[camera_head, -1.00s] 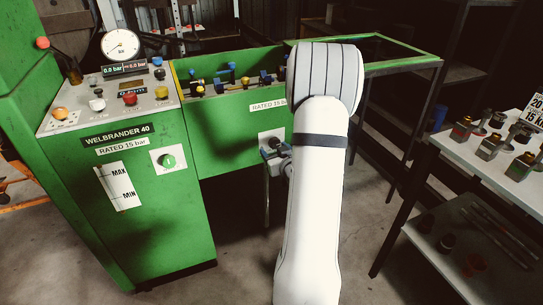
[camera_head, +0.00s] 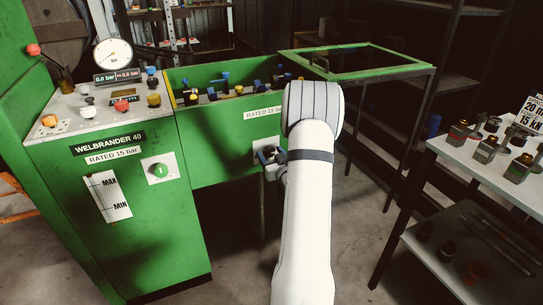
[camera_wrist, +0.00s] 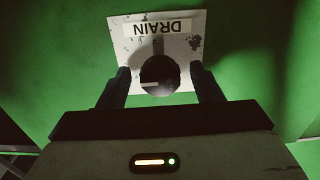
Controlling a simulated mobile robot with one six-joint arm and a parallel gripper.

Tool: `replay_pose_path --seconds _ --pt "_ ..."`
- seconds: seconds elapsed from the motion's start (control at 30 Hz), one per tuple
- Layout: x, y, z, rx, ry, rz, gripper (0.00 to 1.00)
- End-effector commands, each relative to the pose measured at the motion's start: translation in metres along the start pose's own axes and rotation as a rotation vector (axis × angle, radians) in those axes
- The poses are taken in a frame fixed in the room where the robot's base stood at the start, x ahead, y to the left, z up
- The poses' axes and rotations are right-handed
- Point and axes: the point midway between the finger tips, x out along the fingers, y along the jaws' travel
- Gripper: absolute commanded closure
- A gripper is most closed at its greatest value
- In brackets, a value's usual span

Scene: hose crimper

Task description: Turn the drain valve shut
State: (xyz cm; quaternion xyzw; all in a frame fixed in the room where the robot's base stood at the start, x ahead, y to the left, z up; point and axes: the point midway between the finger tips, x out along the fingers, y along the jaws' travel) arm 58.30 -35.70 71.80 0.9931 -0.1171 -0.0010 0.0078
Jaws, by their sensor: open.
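The drain valve (camera_wrist: 160,75) is a dark round knob on a worn white plate (camera_wrist: 188,32) marked DRAIN, which reads upside down in the wrist view. A light mark shows on the knob's lower left. My gripper (camera_wrist: 162,84) is open, with one dark finger on each side of the knob. I cannot tell whether the fingers touch it. In the head view my gripper (camera_head: 268,157) is at the white plate (camera_head: 263,146) on the green trough's front, and my arm partly hides it. The knob itself is hidden there.
The green trough (camera_head: 215,125) holds several fittings. A white shelf (camera_head: 470,165) with metal parts stands at the right.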

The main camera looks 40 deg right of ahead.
Motion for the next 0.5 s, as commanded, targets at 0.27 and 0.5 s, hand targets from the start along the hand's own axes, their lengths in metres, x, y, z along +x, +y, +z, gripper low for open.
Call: replay_pose_path --seconds 0.27,0.5 --pt "-0.0001 0.0002 -0.0001 0.000 0.000 0.000 0.48" --pt "-0.0005 0.0010 -0.0001 0.000 0.000 0.001 0.68"
